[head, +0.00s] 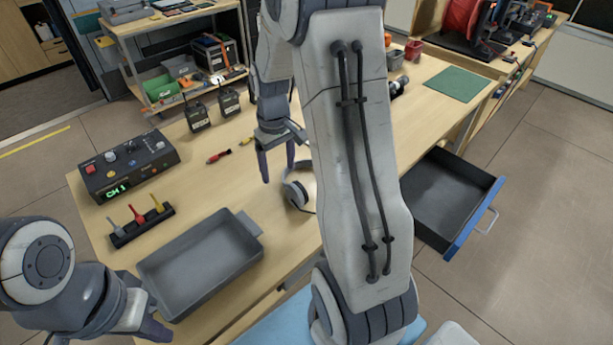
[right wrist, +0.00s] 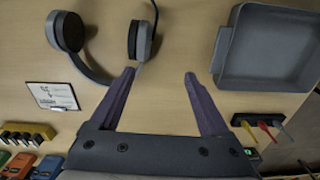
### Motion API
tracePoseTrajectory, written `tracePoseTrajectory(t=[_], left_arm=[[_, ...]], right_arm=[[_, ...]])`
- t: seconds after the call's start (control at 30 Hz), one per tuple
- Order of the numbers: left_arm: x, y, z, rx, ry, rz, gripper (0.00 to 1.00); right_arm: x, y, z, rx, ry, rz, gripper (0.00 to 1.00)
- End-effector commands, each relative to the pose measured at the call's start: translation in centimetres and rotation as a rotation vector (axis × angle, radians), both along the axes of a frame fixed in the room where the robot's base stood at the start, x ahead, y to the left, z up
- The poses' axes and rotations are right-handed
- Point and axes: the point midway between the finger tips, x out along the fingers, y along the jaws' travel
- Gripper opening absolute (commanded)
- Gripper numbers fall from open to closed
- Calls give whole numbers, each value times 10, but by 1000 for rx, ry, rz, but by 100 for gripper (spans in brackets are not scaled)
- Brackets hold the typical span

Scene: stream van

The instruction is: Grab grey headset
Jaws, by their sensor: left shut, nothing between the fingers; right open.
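The grey headset (head: 299,192) lies on the wooden table, partly hidden behind my right arm in the head view. The right wrist view shows its two ear cups, one at the upper left (right wrist: 67,31) and one near the top middle, joined by a curved band. My right gripper (head: 277,166) is open and empty above the table beside the headset. In the right wrist view its fingers (right wrist: 160,75) point toward the headset side, the left fingertip close to the nearer ear cup; I cannot tell if they touch. My left gripper (head: 150,329) is shut and empty at the lower left.
A grey tray (head: 203,257) lies left of the headset. A control box (head: 129,165) and a rack of coloured tools (head: 140,224) stand farther left. Two radios (head: 213,109) are at the back. An open drawer (head: 447,200) juts out at the right.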

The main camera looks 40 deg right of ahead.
Motion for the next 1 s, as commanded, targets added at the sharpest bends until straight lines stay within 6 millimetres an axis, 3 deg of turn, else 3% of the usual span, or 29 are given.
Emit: tracePoseTrajectory(t=[0.03,0.1,0.2,0.4,0.63,1.0], left_arm=[[0,0,0,0,0,0,0],[0,0,0,0,0,0,0],[0,0,0,0,0,0,0],[0,0,0,0,0,0,0],[0,0,2,0,0,0,0],[0,0,6,0,0,0,0]], right_arm=[[0,-17,-6,-1,4,-27,80],[0,-32,-12,-3,6,-46,80],[-1,-39,-24,-2,10,-56,80],[-1,-39,-55,-2,10,-55,80],[-1,-39,-73,-2,9,-55,80],[-3,-39,-117,-3,6,-55,80]])
